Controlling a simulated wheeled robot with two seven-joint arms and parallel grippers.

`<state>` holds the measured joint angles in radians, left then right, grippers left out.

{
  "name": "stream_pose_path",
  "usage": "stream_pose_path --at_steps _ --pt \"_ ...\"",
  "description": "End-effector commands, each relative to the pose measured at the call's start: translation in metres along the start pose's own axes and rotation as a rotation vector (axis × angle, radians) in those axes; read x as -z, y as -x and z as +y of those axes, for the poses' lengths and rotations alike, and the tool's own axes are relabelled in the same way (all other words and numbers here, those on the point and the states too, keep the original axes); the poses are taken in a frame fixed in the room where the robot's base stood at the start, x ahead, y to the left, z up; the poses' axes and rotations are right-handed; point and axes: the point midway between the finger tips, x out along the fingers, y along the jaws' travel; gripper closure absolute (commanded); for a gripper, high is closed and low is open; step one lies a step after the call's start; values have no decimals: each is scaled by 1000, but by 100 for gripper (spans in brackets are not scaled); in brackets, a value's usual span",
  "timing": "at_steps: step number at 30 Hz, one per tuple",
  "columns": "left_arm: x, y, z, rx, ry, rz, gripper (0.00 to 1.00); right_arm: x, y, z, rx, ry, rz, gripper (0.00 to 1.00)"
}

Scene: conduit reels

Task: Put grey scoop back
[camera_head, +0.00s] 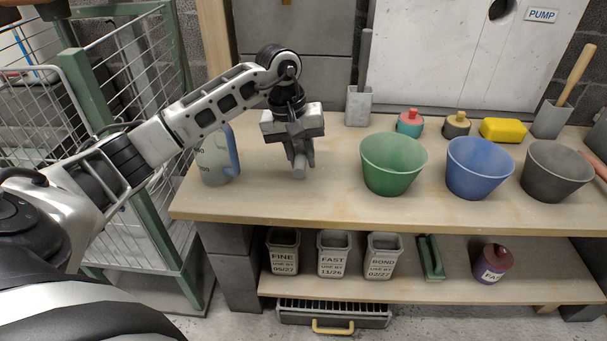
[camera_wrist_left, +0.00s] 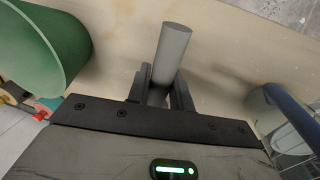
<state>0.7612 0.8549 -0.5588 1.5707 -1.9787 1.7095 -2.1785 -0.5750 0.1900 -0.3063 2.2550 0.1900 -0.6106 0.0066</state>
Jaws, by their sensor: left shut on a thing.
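My left gripper (camera_head: 299,160) points down over the left part of the bench (camera_head: 250,200), between the clear jug and the green bucket. A grey box-shaped holder (camera_head: 358,106) with an upright grey bar stands at the back of the bench. My right gripper is not in view.
A clear jug with blue handle (camera_head: 214,160) stands left of my gripper. Green (camera_head: 393,165), blue (camera_head: 479,170) and dark grey (camera_head: 555,173) buckets stand to the right. Behind are a yellow sponge (camera_head: 502,130) and a wooden-handled tool in a grey holder (camera_head: 550,120).

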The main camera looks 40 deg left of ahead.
Motion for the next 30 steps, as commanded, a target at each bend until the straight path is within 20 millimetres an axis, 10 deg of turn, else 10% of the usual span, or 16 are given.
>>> stream_pose_path --at_steps 23,24,26,30 --pt "0 -48 -9 -1 -1 1 100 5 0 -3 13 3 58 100" --pt "0 -48 -9 -1 -1 1 73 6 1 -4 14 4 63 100" --pt "0 -47 -9 -1 -1 0 56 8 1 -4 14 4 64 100" --pt "0 -47 -9 -1 -1 0 56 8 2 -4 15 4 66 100"
